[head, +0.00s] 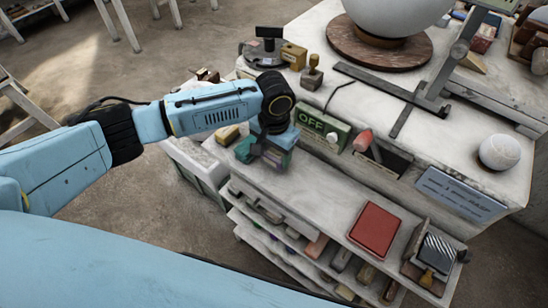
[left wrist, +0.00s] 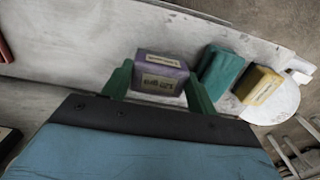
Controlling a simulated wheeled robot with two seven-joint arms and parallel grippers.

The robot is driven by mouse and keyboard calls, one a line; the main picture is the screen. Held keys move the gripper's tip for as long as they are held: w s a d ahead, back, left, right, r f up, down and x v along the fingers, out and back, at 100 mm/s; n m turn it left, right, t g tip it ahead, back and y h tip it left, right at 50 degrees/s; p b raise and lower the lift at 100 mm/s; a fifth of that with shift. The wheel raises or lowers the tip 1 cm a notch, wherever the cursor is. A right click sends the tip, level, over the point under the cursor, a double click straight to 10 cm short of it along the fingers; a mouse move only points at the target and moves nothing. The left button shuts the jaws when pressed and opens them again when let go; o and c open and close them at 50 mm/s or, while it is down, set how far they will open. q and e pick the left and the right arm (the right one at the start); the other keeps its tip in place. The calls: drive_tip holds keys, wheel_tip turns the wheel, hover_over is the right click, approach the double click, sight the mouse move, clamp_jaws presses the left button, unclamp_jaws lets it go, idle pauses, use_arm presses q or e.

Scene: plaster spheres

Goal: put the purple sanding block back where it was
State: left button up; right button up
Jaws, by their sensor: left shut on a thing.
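The purple sanding block (left wrist: 160,81), with pale labels on its faces, sits between the two green fingers of my left gripper (left wrist: 160,92) in the left wrist view. My left gripper (head: 270,153) is shut on it and points down over the left end of the upper shelf (head: 310,195) in the head view. The gripper mostly hides the block there. I cannot tell whether the block touches the shelf. A green block (left wrist: 221,73) and a yellow block (left wrist: 257,85) stand beside it, to the right in the left wrist view. My right gripper is not in view.
A red flat pad (head: 375,230) lies farther right on the shelf, with bare shelf between. Lower shelves hold several small blocks. A white sphere (head: 499,152) is on the bench top.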

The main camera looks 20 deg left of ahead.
sight(274, 154)
use_arm(q)
drive_tip(key=shift+f, duration=1.45)
drive_tip(key=shift+f, duration=0.1)
drive_tip(key=o, duration=1)
drive_tip(key=shift+o, duration=0.2)
wheel_tip(274, 154, up, 12)
drive_tip(key=shift+r, duration=0.15)
